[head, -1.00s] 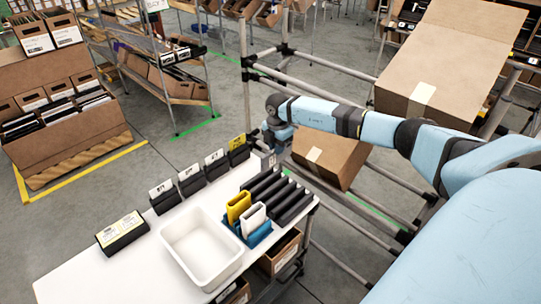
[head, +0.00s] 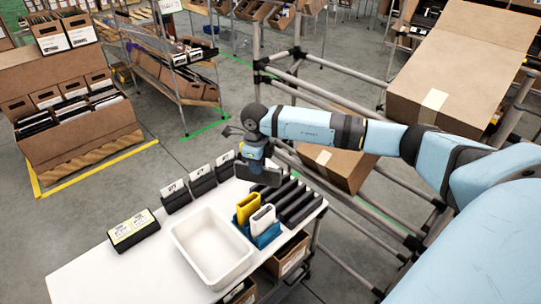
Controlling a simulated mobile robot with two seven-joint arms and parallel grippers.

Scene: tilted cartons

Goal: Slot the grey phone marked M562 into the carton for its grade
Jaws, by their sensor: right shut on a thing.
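My right gripper (head: 257,158) is above the far end of the white table, behind the black slotted rack. It is shut on a dark grey, flat thing, likely the grey phone (head: 262,175), whose marking I cannot read. A tilted brown carton (head: 338,168) sits on the pipe frame to the right of the table. A larger carton (head: 430,103) with a raised flap is tilted higher up on the right. I cannot read a grade on either. My left gripper is out of view.
The white table holds an empty white tray (head: 178,238), a blue holder (head: 268,238) with a yellow and a white item, the black rack (head: 303,208), several black card stands (head: 177,201) and a black box with yellow labels (head: 134,231). Grey pipe rails (head: 375,215) lie right of the table.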

